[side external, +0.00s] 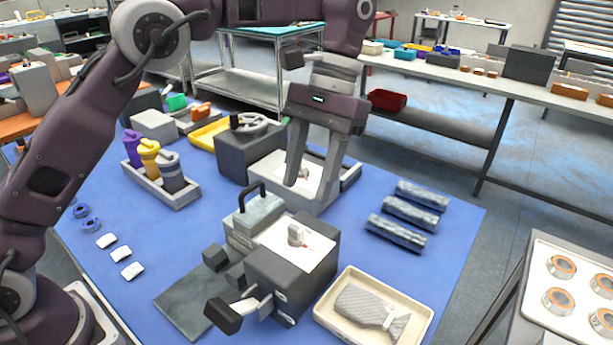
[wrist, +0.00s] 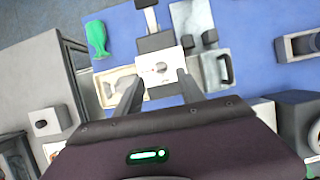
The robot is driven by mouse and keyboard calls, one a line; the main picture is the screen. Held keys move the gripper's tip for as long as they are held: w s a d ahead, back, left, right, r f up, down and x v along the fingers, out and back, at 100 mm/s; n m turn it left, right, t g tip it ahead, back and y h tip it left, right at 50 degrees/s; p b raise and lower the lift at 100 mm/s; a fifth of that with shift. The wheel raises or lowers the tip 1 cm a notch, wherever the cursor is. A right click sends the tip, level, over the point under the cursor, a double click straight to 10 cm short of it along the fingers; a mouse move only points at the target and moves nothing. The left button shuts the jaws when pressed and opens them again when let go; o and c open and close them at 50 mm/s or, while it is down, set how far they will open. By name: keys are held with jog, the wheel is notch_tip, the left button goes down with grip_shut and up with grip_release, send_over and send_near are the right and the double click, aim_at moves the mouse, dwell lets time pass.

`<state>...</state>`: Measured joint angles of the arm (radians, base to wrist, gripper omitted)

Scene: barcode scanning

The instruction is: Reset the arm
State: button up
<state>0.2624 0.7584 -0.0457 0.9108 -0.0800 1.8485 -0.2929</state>
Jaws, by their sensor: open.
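My gripper (side external: 309,188) hangs in the air over the back middle of the blue table, fingers pointing down and spread apart. In the side view, nothing is between the fingers, though a pale-topped fixture shows behind and below them. My gripper (wrist: 158,76) also shows in the wrist view, its two grey fingers apart and empty. Beyond the fingertips there, a white-topped block (wrist: 160,58) with a small object on top is seen from above. A white-topped dark block (side external: 280,285) with a small white piece on it stands at the front of the blue table.
The blue table (side external: 395,262) also holds a rack of bottles (side external: 180,195), several blue-grey rolls (side external: 397,232), a cream tray (side external: 335,330) with a grey patterned item, and a dark box (side external: 235,158). A side stand (side external: 540,315) with orange rings is at right.

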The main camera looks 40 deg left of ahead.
jog(key=s+a+r+t, duration=0.5)
jog(key=s+a+r, duration=0.3)
jog(key=s, duration=0.1)
jog(key=s+a+f+t, duration=0.2)
jog(key=s, duration=0.4)
jog(key=s+a+f+t, duration=0.3)
jog(key=s, duration=0.4)
jog(key=shift+s+a+f, duration=0.25)
jog(key=shift+s+f, duration=0.05)
